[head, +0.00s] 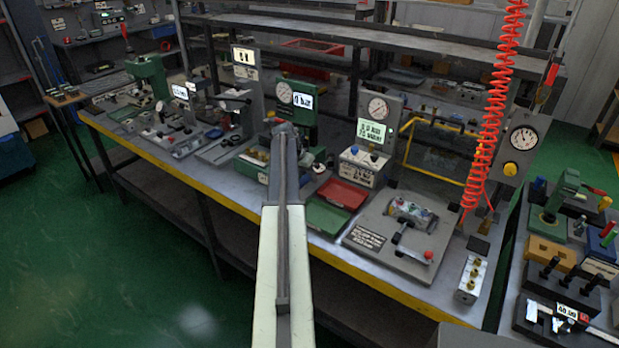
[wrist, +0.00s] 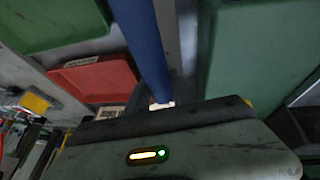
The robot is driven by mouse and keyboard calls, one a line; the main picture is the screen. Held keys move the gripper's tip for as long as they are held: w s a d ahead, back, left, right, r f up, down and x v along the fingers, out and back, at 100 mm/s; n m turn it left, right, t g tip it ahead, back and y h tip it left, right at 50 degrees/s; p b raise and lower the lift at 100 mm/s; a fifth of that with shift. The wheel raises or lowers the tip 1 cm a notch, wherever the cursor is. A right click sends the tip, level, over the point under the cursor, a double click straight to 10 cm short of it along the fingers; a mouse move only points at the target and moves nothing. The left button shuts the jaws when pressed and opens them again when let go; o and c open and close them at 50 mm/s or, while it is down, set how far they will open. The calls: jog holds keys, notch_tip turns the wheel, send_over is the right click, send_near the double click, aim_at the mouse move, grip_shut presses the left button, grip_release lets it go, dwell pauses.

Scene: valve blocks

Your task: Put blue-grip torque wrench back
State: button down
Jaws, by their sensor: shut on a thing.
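My gripper (wrist: 165,112) is shut on the blue-grip torque wrench. The wrench's blue grip (wrist: 143,42) runs from the jaws up to the top edge of the wrist view; its far end is out of the picture. In the head view my arm reaches out over the long bench, and my gripper (head: 286,130) is at its far end, in front of a green test stand with a round gauge. The wrench cannot be made out there, as my arm and the stand's parts blend together.
The long bench (head: 385,283) carries several gauge stands. A red tray (head: 342,194) and a green tray (head: 325,216) lie right of my arm; the wrist view shows a red tray (wrist: 98,80) close by. A coiled red hose (head: 490,120) hangs at right. A tool bench (head: 511,290) stands far right.

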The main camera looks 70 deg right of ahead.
jog(key=shift+f+b, duration=0.55)
jog(key=shift+f, duration=0.05)
jog(key=c, duration=1)
grip_release()
jog(key=shift+c, duration=0.2)
jog(key=shift+r, duration=0.1)
jog(key=p+v, duration=0.7)
jog(key=v, duration=0.1)
jog(key=shift+p, duration=0.3)
